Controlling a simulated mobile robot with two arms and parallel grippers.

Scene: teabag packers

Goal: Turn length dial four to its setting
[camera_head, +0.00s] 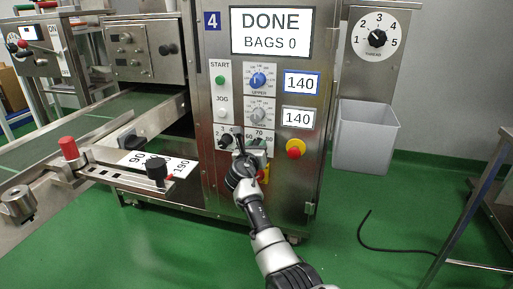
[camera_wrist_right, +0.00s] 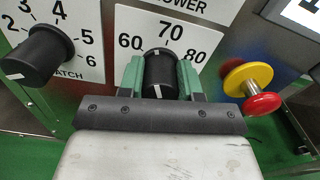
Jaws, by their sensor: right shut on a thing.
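The machine marked 4 (camera_head: 212,21) stands in the middle of the head view. A black dial knob (camera_wrist_right: 159,72) with a scale marked 60, 70 and 80 sits low on its panel. My right gripper (camera_wrist_right: 160,78) is shut on this knob, a green-lined finger on each side. A white mark on the knob lies below the 70, roughly in line with it. The dial's own name is hidden. In the head view my right gripper (camera_head: 246,158) covers much of the lower panel. My left gripper is in neither view.
Left of the held knob is another black knob (camera_wrist_right: 40,55) with a scale reaching 6. A red and yellow stop button (camera_head: 295,149) juts out to the right. The screen (camera_head: 271,32) reads DONE, BAGS 0. A grey bin (camera_head: 365,137) hangs at right.

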